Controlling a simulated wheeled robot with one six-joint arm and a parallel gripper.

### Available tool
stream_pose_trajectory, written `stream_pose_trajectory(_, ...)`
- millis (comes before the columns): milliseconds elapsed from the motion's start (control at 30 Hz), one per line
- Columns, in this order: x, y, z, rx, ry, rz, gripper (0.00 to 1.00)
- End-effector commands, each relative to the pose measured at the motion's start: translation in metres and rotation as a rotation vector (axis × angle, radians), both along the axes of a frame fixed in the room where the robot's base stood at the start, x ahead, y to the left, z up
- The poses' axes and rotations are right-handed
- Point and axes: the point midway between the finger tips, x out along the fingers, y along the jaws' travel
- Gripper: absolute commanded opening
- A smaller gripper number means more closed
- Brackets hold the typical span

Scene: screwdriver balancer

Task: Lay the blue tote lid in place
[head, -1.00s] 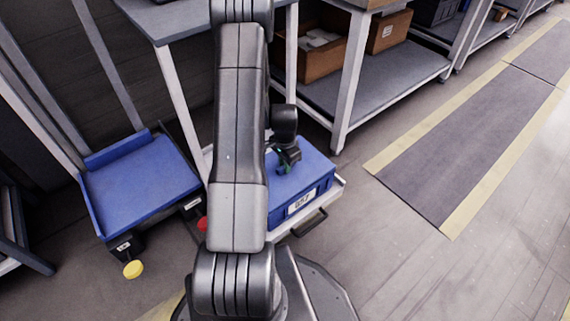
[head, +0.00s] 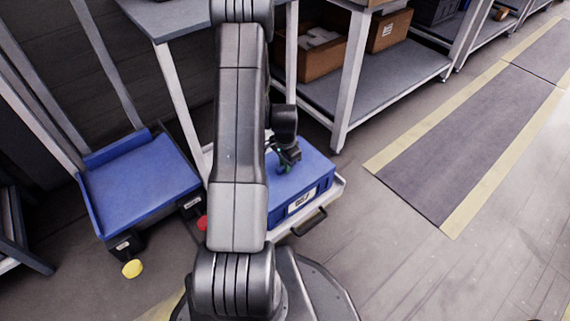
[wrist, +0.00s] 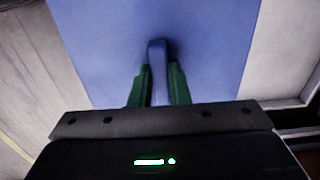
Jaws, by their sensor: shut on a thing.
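The blue tote (head: 312,200) stands on a pale low platform in the head view, with a white label on its near side. The blue lid (head: 312,168) lies over the tote's top, and it fills much of the wrist view (wrist: 90,45). My gripper (wrist: 158,75) has its green fingers shut on the lid's upright blue handle (wrist: 158,62). In the head view my gripper (head: 286,165) is partly hidden by my arm. The tote's left part is also behind my arm. I cannot tell from here whether the lid is fully seated along every edge.
A blue-topped cart (head: 140,185) stands to the left, with a yellow knob (head: 132,269) and a red knob (head: 203,223) near it. A shelf rack (head: 375,85) with cardboard boxes is behind the tote. The floor to the right is clear.

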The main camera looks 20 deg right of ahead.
Motion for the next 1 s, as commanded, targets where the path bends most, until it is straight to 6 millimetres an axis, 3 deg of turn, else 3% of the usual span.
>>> stream_pose_trajectory(67, 0.0, 0.0, 0.0, 0.0, 0.0, 0.0, 0.0)
stream_pose_trajectory(100, 0.0, 0.0, 0.0, 0.0, 0.0, 0.0, 0.2)
stream_pose_trajectory(200, 0.0, 0.0, 0.0, 0.0, 0.0, 0.0, 0.39)
stream_pose_trajectory(233, 0.0, 0.0, 0.0, 0.0, 0.0, 0.0, 0.41)
stream_pose_trajectory(500, 0.0, 0.0, 0.001, 0.0, 0.0, 0.0, 0.41)
stream_pose_trajectory(633, 0.0, 0.0, 0.012, -0.001, -0.001, 0.0, 0.41)
stream_pose_trajectory(1000, 0.001, 0.0, 0.094, -0.002, -0.004, 0.0, 0.41)
